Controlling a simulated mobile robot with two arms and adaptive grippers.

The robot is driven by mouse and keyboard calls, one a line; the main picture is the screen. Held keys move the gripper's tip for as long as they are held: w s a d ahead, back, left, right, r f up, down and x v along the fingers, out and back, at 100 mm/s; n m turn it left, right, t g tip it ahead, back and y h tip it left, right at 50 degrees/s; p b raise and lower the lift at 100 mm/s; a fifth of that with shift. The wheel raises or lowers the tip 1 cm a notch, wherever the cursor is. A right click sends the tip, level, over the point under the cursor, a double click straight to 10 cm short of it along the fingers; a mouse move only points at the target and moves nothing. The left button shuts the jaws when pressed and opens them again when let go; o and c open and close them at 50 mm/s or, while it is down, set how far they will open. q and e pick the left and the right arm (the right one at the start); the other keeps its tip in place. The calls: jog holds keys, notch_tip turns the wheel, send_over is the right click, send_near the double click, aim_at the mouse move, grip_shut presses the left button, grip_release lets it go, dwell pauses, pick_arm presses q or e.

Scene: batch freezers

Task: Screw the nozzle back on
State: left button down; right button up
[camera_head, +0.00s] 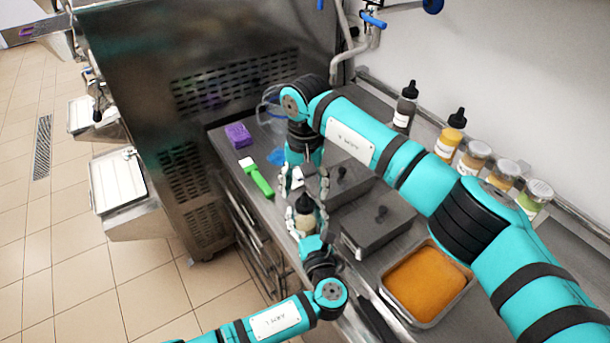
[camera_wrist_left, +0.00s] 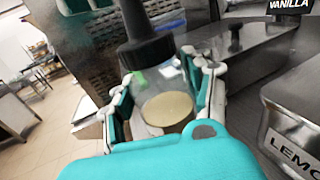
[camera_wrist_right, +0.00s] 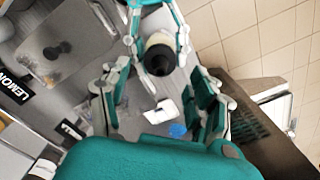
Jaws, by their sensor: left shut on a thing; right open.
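A clear squeeze bottle with pale cream contents (camera_wrist_left: 166,110) is held upright, or nearly so, in my left gripper (camera_head: 306,217). Its fingers close on the bottle's sides in the left wrist view. A black nozzle (camera_wrist_left: 148,50) sits at the bottle's top; whether its thread is tight I cannot tell. The nozzle also shows as a dark round shape in the right wrist view (camera_wrist_right: 160,58). My right gripper (camera_wrist_right: 160,100) is open and empty, its fingers spread just apart from the nozzle. In the head view it is right behind the bottle, partly hidden by its own arm.
Lidded steel containers (camera_head: 378,220) stand right of the bottle. An orange-filled tray (camera_head: 428,282) is nearer. A green-handled scraper (camera_head: 258,178) and purple sponge (camera_head: 238,135) lie left on the counter. A black-capped bottle (camera_head: 404,108), a yellow bottle (camera_head: 449,137) and several jars line the wall.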

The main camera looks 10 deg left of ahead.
aim_at(305, 194)
jog(key=shift+f, duration=2.3)
